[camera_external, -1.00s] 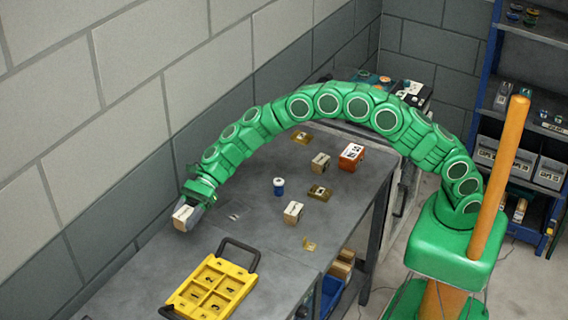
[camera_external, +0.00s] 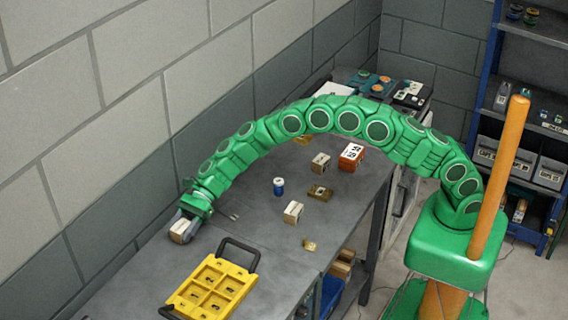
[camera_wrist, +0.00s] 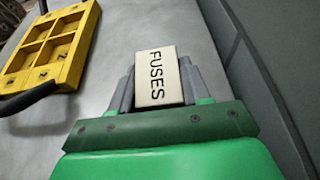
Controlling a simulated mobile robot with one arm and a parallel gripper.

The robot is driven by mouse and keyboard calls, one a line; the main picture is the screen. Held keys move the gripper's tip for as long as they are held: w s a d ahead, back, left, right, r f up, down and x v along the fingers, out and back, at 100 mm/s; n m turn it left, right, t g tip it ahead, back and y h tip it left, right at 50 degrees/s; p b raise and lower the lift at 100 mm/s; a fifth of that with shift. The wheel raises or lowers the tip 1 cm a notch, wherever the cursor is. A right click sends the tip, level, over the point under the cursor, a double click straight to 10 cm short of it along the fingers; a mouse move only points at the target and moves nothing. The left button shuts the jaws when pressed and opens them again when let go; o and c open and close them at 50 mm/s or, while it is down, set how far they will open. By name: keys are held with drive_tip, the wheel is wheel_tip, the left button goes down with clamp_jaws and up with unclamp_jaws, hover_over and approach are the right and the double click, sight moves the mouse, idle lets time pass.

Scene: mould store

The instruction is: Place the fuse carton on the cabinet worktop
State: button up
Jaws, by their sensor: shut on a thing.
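The fuse carton (camera_wrist: 158,77) is a small cream box with "FUSES" printed in black, between the two grey fingers of my gripper (camera_wrist: 157,82) in the wrist view. In the external view my gripper (camera_external: 184,229) is at the left end of the green arm, over the grey table close to the wall, shut on the carton (camera_external: 180,232). I cannot tell whether the carton touches the table. A cabinet with a dark top (camera_external: 346,76) stands past the far end of the table, partly behind my arm; it may be the cabinet worktop.
A yellow compartment tray (camera_external: 213,287) with dark handles lies nearby on the table. A blue-and-white can (camera_external: 279,187), a cream box (camera_external: 293,212), another box (camera_external: 320,163), an orange carton (camera_external: 351,156) and brass pieces (camera_external: 320,192) stand further along. Blue shelving (camera_external: 487,75) is at right.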

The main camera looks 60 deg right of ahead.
drive_tip(key=o, duration=1.1)
drive_tip(key=shift+f, duration=0.1)
drive_tip(key=shift+d+r, duration=0.25)
drive_tip(key=shift+d, duration=0.1)
drive_tip(key=v, duration=1.1)
drive_tip(key=shift+d, duration=0.2)
drive_tip(key=shift+r, duration=0.1)
